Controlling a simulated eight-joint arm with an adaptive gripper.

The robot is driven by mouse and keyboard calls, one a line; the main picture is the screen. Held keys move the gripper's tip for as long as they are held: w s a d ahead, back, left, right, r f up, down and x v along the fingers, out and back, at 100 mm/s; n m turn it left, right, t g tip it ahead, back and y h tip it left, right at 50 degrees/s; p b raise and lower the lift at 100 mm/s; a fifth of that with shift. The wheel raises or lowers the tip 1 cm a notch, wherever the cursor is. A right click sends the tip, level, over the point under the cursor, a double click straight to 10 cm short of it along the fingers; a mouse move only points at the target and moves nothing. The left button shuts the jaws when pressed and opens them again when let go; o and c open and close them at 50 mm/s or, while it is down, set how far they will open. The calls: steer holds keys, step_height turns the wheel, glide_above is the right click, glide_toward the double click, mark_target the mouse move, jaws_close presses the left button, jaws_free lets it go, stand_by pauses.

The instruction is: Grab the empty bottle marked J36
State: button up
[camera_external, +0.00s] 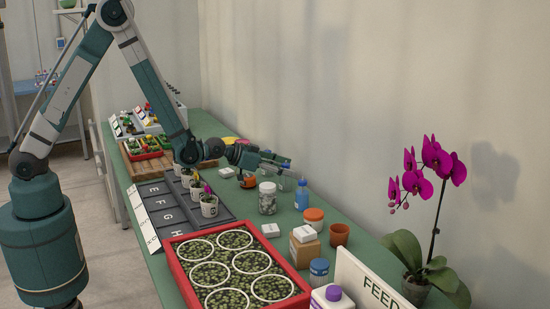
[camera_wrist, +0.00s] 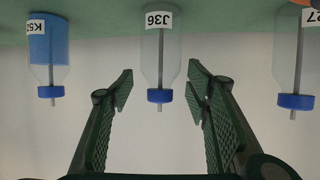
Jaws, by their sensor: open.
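The bottle marked J36 (camera_wrist: 160,55) is clear, looks empty, and has a blue cap with a thin spout. It appears upside down in the middle of the wrist view. My gripper (camera_wrist: 160,88) is open, with one green finger on each side of the bottle's cap end in the picture. The fingers do not visibly touch it; I cannot tell how deep it is between them. In the external view my gripper (camera_external: 291,169) is low over the table's back part, and I cannot make out J36 there.
In the wrist view, a bottle with blue liquid (camera_wrist: 48,50) is left of J36, and a clear bottle (camera_wrist: 296,60) ending in 27 is right. The external view shows a blue bottle (camera_external: 301,196), a jar (camera_external: 267,200) and a red tray (camera_external: 182,274) nearby.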

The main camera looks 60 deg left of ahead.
stand_by(0.5)
steer(key=c, duration=1)
steer(key=shift+r, duration=0.15)
steer(key=shift+r+p, duration=1)
steer(key=shift+r, duration=3.9)
